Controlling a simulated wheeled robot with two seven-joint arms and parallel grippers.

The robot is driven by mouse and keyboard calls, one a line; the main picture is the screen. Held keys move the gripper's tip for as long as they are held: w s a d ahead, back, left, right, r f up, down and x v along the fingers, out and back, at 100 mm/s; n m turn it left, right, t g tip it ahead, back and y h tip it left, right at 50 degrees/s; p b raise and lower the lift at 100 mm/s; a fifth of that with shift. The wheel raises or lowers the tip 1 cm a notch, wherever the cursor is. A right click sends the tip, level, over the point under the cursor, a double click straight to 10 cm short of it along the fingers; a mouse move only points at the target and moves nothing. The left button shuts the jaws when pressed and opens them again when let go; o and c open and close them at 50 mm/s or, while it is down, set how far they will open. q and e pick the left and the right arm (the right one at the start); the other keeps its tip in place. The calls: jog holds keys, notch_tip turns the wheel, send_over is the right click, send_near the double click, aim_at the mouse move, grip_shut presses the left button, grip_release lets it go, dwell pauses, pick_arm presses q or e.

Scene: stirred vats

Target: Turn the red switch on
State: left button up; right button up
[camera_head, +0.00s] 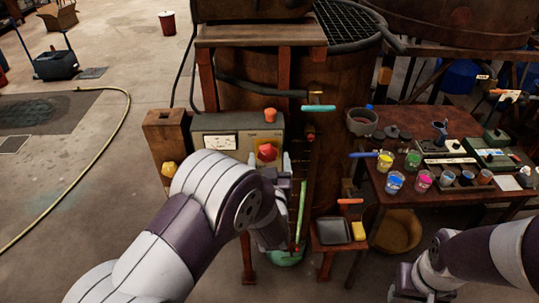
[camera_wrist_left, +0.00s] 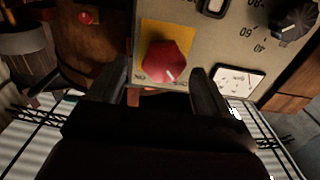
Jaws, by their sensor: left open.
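The red switch (camera_head: 267,152) is a faceted knob on a yellow plate on the front of a beige control box (camera_head: 210,125). In the left wrist view the knob (camera_wrist_left: 166,60) carries a white mark pointing to the lower right; the plate's small labels are upside down and hard to read. My left gripper (camera_head: 268,161) is at the box front, its fingers apart on either side of the knob. In the wrist view the open fingers (camera_wrist_left: 160,80) straddle its lower side; contact cannot be told. My right gripper (camera_head: 408,283) is low at the right, its jaws unclear.
An orange knob (camera_head: 270,115) tops the box, and a yellow knob (camera_head: 169,169) is on the wooden post at left. A large rusty vat (camera_head: 345,75) stands behind. A table (camera_head: 400,200) with several paint cups is at right. Open floor lies left, crossed by a hose (camera_head: 122,125).

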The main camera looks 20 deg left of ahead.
pick_arm(q)
jog(key=shift+w+a+f, duration=0.15)
jog(key=shift+w+a, duration=0.45)
jog(key=shift+w, duration=0.1)
jog(key=shift+s+d, duration=0.1)
jog(key=shift+d, duration=0.2)
jog(key=shift+c, duration=0.9)
jog(key=c, duration=0.9)
jog(key=shift+o, duration=0.2)
pick_arm(e)
jog(key=shift+a+r, duration=0.15)
jog(key=shift+a, duration=0.05)
